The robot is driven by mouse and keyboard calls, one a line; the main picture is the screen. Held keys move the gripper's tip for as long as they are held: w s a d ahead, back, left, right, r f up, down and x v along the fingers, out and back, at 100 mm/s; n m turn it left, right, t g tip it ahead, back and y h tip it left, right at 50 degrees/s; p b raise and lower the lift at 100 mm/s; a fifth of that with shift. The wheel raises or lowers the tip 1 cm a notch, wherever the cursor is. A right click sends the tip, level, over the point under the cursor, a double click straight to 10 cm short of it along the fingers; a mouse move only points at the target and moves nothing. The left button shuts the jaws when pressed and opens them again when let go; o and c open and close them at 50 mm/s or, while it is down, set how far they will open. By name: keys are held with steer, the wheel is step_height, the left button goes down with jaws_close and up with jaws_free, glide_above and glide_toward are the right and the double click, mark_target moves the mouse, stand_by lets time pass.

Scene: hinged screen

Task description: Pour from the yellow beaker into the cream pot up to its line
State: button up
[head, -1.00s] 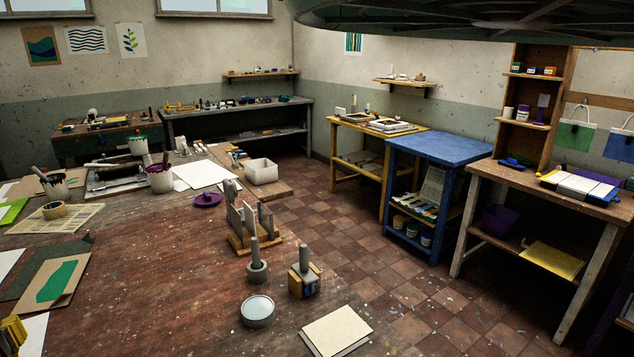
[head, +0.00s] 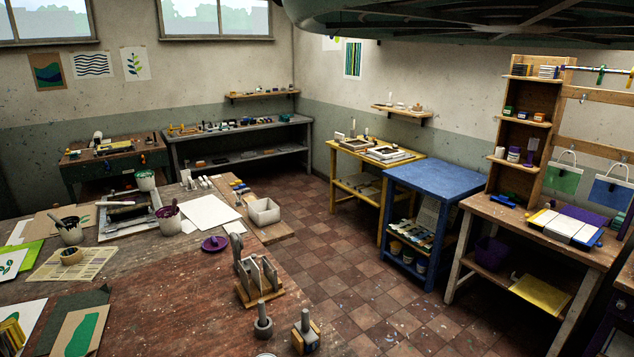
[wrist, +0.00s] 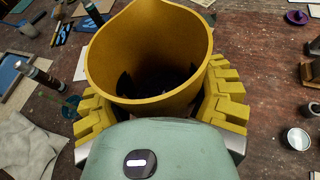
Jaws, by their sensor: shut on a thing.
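In the head view only a ridged yellow piece, apparently of my gripper, shows at the lower left edge. I cannot tell which vessel is the cream pot. No line is visible.
The brown bench (head: 170,300) has bare room at its front middle.

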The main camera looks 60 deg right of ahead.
step_height(320, 180, up, 10)
steer(key=p, duration=0.8)
steer(key=shift+r, duration=0.25)
steer(key=shift+f, duration=0.2)
